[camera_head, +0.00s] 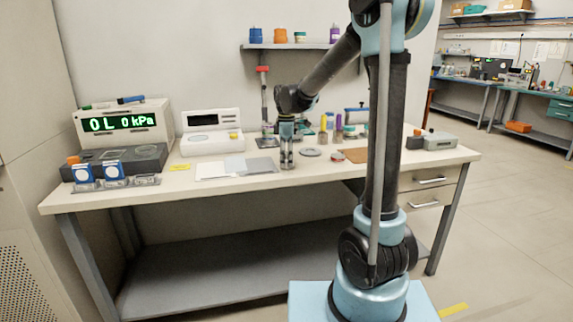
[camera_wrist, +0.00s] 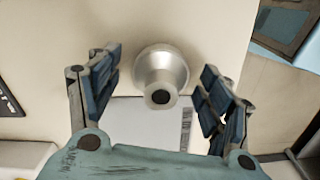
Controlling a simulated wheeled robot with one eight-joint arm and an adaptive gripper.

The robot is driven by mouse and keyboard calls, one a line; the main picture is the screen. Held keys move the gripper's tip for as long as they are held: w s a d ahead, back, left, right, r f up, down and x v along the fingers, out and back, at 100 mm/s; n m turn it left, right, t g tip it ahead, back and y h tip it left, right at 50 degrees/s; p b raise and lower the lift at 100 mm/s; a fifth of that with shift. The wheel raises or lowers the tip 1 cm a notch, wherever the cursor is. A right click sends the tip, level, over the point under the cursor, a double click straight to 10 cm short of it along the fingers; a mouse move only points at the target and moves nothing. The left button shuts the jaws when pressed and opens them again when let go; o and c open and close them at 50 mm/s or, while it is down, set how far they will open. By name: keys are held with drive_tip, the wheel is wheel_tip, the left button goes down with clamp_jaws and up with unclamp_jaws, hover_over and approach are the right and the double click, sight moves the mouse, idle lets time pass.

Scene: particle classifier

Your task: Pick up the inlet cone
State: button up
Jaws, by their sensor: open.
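The inlet cone (camera_wrist: 165,68) is a silvery metal piece with a wide round rim and a narrower end with a dark round hole. It stands on the pale bench top in the wrist view, between the spread blue-grey fingers of my gripper (camera_wrist: 160,72). The gripper is open, with a gap visible on both sides of the cone. In the head view my gripper (camera_head: 287,160) points down, low over the front middle of the bench. I cannot clearly make out the cone there.
White and grey sheets (camera_head: 215,170) lie left of my gripper on the bench (camera_head: 330,172). A grey disc (camera_head: 311,153), a small red-topped dish (camera_head: 337,157) and a brown mat (camera_head: 356,155) lie to the right. A pressure display (camera_head: 122,122) and a white instrument (camera_head: 211,130) stand left.

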drive_tip(key=c, duration=1.3)
drive_tip(key=shift+o, duration=0.2)
drive_tip(key=shift+r, duration=0.1)
